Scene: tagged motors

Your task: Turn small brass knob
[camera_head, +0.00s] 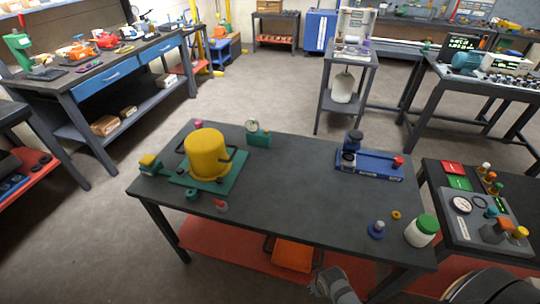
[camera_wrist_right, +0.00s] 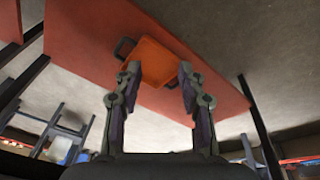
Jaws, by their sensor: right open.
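A small brass-coloured round piece (camera_head: 396,215) sits on the dark workbench (camera_head: 290,215), near its right front corner; it may be the small brass knob, but it is too small to be sure. My right gripper (camera_head: 332,278) is in front of the bench's front edge, below and left of this piece and well apart from it. In the right wrist view the right gripper (camera_wrist_right: 159,70) is open and empty, with the fingers pointing toward an orange bin (camera_wrist_right: 150,62) on the red lower shelf (camera_wrist_right: 95,40). My left gripper is out of view.
Near the brass piece stand a blue-purple knob-like part (camera_head: 376,230) and a green-lidded white jar (camera_head: 421,231). A blue fixture (camera_head: 370,165) lies behind. A yellow pot (camera_head: 207,154) stands at the left. A side panel (camera_head: 478,215) carries several coloured knobs. The bench's middle is clear.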

